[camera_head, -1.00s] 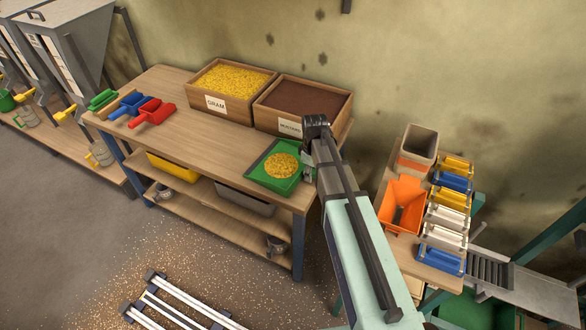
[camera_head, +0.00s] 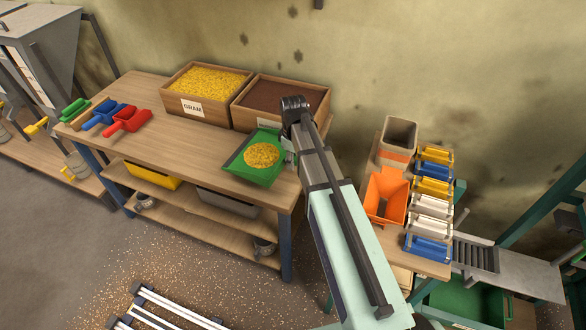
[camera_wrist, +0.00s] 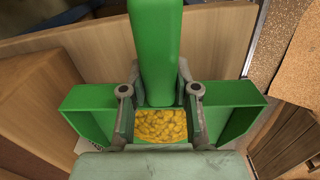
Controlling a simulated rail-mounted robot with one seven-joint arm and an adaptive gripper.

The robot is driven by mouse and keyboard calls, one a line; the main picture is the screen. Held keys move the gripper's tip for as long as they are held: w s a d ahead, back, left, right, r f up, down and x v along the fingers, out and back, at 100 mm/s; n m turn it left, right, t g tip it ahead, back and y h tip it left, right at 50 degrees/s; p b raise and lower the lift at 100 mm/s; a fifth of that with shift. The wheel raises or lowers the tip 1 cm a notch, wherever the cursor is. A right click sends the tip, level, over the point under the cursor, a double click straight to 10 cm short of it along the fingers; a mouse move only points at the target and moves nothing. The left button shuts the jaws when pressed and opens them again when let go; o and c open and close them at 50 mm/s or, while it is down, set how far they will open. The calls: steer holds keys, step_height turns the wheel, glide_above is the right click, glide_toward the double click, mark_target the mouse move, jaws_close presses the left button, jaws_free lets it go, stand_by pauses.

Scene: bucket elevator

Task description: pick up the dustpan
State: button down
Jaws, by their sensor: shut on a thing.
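The green dustpan (camera_head: 240,168) holds a heap of yellow grain (camera_head: 262,155) and is near the right end of the wooden table. My gripper (camera_head: 289,150) is at its right side, shut on it. In the wrist view the two fingers of my gripper (camera_wrist: 159,112) stand on either side of the green dustpan (camera_wrist: 156,45), with yellow grain (camera_wrist: 160,125) showing between them. The pan looks roughly level and appears a little above the tabletop. The exact contact of the fingers is partly hidden.
A gram box (camera_head: 200,82) and a box of dark seed (camera_head: 272,98) stand behind the dustpan. Red (camera_head: 127,121), blue and green scoops lie at the table's left end. An orange hopper (camera_head: 386,196) and several coloured buckets stand to the right. The table's middle is clear.

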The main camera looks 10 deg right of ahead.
step_height(320, 180, up, 15)
steer(key=b, duration=0.2)
steer(key=shift+f+b, duration=0.2)
steer(key=shift+b, duration=0.2)
steer(key=c, duration=1.4)
jaws_free()
jaws_close()
